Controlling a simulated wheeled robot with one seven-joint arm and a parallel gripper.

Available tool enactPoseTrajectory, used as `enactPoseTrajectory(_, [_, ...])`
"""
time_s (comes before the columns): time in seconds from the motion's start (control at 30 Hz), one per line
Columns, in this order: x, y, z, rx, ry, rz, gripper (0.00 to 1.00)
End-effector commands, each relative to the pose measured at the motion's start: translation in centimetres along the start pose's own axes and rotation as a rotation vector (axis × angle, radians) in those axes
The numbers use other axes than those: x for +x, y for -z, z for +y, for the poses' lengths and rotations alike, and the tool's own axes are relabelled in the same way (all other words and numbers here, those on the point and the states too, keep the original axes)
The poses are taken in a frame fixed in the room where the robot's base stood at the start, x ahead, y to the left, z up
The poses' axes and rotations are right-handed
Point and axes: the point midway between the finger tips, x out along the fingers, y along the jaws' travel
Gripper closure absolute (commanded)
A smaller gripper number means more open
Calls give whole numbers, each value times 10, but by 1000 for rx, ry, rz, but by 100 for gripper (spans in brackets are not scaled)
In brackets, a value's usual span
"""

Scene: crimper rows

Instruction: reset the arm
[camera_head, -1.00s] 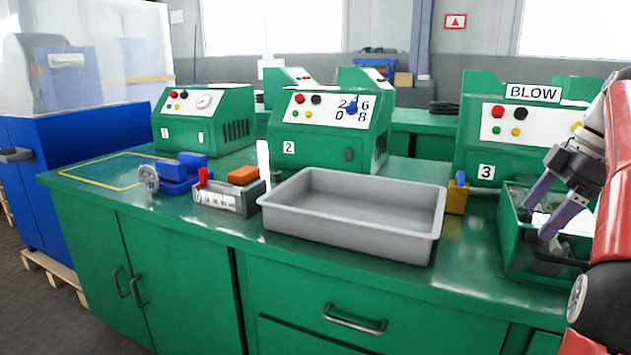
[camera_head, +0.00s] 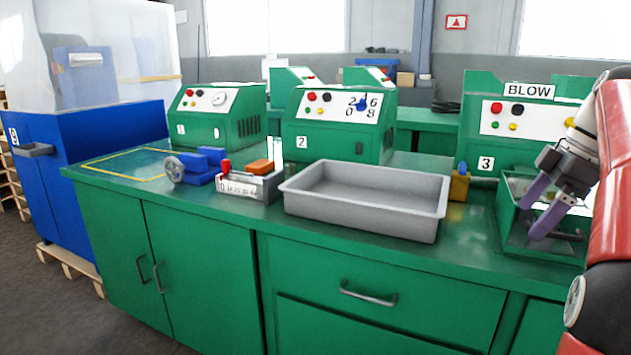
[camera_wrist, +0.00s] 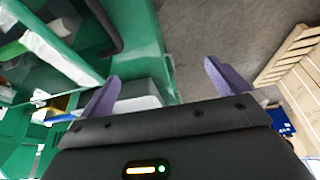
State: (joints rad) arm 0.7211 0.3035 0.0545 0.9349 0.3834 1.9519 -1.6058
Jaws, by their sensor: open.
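My gripper (camera_head: 538,206) is at the right of the head view, over the green open-topped bin beside machine 3. Its two purple fingers are apart, with nothing seen between them. In the wrist view my gripper (camera_wrist: 160,80) also shows both fingers spread wide. Beyond them are green surfaces on the left and grey floor at the upper middle. The green bin (camera_head: 509,228) holds a dark curved handle-like part and something pale, partly hidden by my fingers and arm.
A grey tray (camera_head: 365,220) sits on the green bench (camera_head: 200,210). Left of it are a scale-marked box (camera_head: 240,187) and a blue clamp (camera_head: 200,168). A yellow padlock-like block (camera_head: 459,186) stands near machine 3. A pallet-like wooden crate (camera_wrist: 295,70) stands on the floor.

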Motion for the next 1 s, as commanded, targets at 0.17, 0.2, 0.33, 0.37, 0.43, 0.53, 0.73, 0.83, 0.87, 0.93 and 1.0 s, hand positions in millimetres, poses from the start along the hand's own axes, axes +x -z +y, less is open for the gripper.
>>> enactPoseTrajectory(0.17, [6, 14, -9, 53, -16, -17, 0])
enactPoseTrajectory(0.2, [9, 18, -11, 69, -19, -21, 0])
enactPoseTrajectory(0.33, [19, 33, -24, 143, -41, -42, 0])
enactPoseTrajectory(0.37, [22, 37, -28, 164, -49, -47, 0])
enactPoseTrajectory(0.43, [30, 45, -38, 215, -66, -59, 0])
enactPoseTrajectory(0.53, [44, 58, -57, 299, -100, -77, 0])
enactPoseTrajectory(0.73, [93, 78, -122, 527, -221, -95, 0])
enactPoseTrajectory(0.83, [125, 76, -159, 648, -292, -79, 0])
enactPoseTrajectory(0.87, [135, 74, -170, 682, -312, -70, 0])
enactPoseTrajectory(0.93, [158, 66, -195, 756, -357, -42, 0])
enactPoseTrajectory(1.0, [180, 58, -216, 819, -394, -7, 0])
